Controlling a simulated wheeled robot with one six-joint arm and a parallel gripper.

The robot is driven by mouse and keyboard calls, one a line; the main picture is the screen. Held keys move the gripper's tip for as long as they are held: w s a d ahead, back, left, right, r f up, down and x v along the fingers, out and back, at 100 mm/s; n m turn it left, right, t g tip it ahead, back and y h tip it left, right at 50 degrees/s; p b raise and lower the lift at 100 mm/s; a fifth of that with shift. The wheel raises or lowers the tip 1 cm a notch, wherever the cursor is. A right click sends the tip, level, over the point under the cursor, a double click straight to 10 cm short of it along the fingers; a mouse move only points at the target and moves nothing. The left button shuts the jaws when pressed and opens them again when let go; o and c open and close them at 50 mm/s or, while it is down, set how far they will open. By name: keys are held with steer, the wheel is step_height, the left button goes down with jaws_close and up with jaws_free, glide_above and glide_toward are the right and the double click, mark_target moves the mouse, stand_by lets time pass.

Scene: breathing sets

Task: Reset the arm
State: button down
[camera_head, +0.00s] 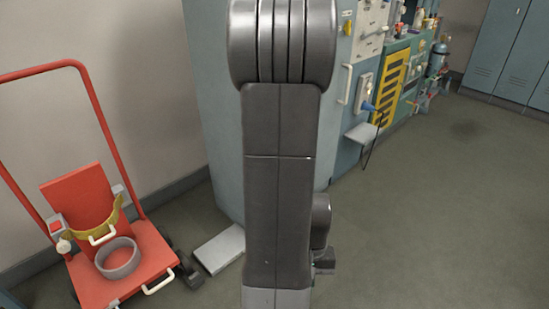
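My arm stands upright through the middle of the head view, with a thick dark joint at the top and a long grey link below it. A smaller dark part of my arm shows behind the link's lower right side. I can make out no gripper fingers; they are hidden behind the arm or outside the picture. Nothing is seen held.
A red hand cart (131,268) with a grey ring (118,271) stands at the left. A pale flat block (220,249) lies beside my arm. A blue-grey equipment cabinet (215,110) stands behind. Lockers (497,45) line the back right. The right floor (440,220) is clear.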

steer(key=shift+w+f, duration=0.1)
steer(key=shift+w, duration=0.2)
stand_by(0.6)
